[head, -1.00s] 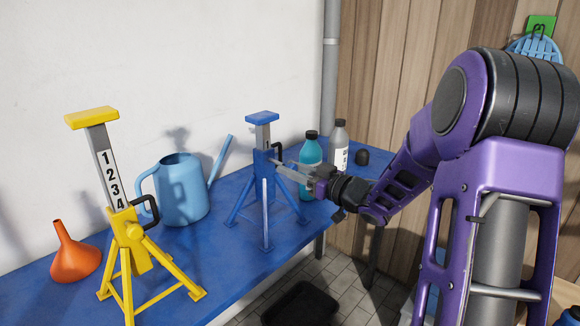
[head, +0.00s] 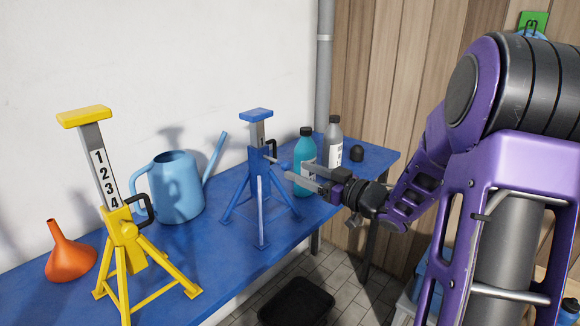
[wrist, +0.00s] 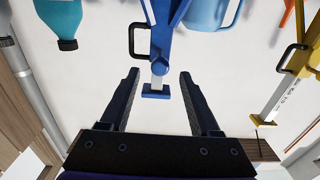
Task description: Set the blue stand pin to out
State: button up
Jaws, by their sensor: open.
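The blue stand (head: 260,190) stands upright on the blue bench, with a grey post and a blue top plate. Its pin has a black loop handle (head: 271,150) on the right side of the collar. In the wrist view, which is upside down, the handle (wrist: 138,40) shows as a black loop to the left of the stand's collar (wrist: 165,35). My gripper (head: 281,169) is open and empty, just right of and below the handle in the head view. Its fingers are apart in the wrist view (wrist: 159,74). How deep the pin sits cannot be told.
A yellow stand (head: 122,235) with a numbered post, an orange funnel (head: 70,255) and a blue watering can (head: 175,190) are to the left.

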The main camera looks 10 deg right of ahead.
jog(key=v, duration=1.2)
jog(key=shift+p, duration=0.3)
